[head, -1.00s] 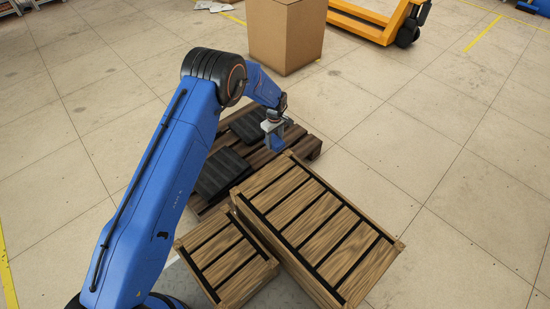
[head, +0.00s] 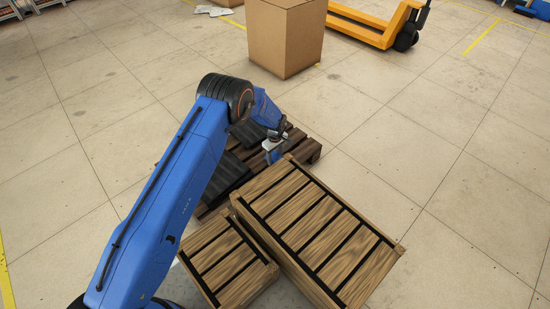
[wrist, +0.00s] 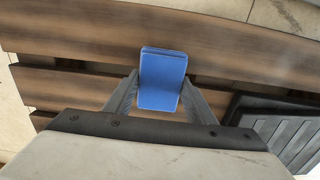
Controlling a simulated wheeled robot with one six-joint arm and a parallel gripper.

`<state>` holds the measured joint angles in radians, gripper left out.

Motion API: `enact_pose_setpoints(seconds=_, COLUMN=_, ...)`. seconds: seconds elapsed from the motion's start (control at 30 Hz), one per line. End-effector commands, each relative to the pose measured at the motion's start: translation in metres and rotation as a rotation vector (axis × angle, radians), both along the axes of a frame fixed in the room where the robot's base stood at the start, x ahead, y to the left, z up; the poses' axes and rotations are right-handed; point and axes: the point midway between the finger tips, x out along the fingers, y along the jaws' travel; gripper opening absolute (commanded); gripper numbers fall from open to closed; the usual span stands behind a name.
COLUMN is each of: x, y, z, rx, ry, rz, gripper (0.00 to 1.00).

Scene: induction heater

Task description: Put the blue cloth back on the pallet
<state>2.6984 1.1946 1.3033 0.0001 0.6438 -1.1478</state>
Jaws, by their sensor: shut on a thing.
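The blue cloth (wrist: 162,80) is a small folded blue block between the two fingers of my gripper (wrist: 160,98) in the wrist view. My gripper (head: 272,149) is shut on it. In the head view the cloth (head: 275,157) shows as a small blue patch under my gripper. The brown wooden pallet (head: 304,152) lies on the floor behind the crates, and my gripper is over its right part. Its slats (wrist: 95,38) fill the upper wrist view behind the cloth. I cannot tell whether the cloth touches the slats.
Dark ribbed cases (head: 232,172) lie on the pallet's left part; one (wrist: 285,130) shows at the right of the wrist view. A large wooden crate (head: 318,228) and a smaller one (head: 226,262) stand in front. A cardboard box (head: 285,40) stands behind. Floor at right is clear.

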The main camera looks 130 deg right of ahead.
Motion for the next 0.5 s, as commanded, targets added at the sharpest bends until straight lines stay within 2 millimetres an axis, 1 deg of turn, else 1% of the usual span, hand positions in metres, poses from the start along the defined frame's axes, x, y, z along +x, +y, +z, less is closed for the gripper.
enact_pose_setpoints(seconds=0.17, x=0.000, y=0.000, z=-0.001, rx=0.000, ry=0.000, rz=0.000, gripper=0.29)
enact_pose_setpoints(seconds=0.47, x=0.000, y=0.000, z=-0.009, rx=0.000, ry=0.001, rz=0.000, gripper=0.29)
enact_pose_setpoints(seconds=0.5, x=0.000, y=0.000, z=-0.010, rx=-0.001, ry=0.001, rz=0.000, gripper=0.55)
